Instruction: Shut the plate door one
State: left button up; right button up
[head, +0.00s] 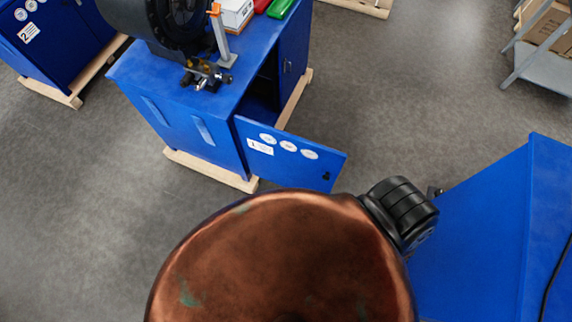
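The plate door (290,155) is a flat blue panel with a white label, several round white plates and a small dark latch near its free end. It stands wide open, swung out to the right from the front corner of a blue cabinet (175,125). The number on its label is too small to read surely. The cabinet's opening (262,90) shows dark behind the door. The lower edge of the door comes close to a large copper-coloured rounded shape in the picture. Neither of my grippers is in view.
A black machine (170,25) and a clamp (205,75) stand on the cabinet. Wooden skids (210,170) lie under it. Another blue cabinet labelled 2 (50,40) stands far left, a blue unit (480,225) at right. Grey floor (410,90) is clear between.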

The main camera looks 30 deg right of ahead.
aim_at(280, 157)
jog(key=z, duration=0.35)
jog(key=k, duration=0.85)
jog(key=z, duration=0.55)
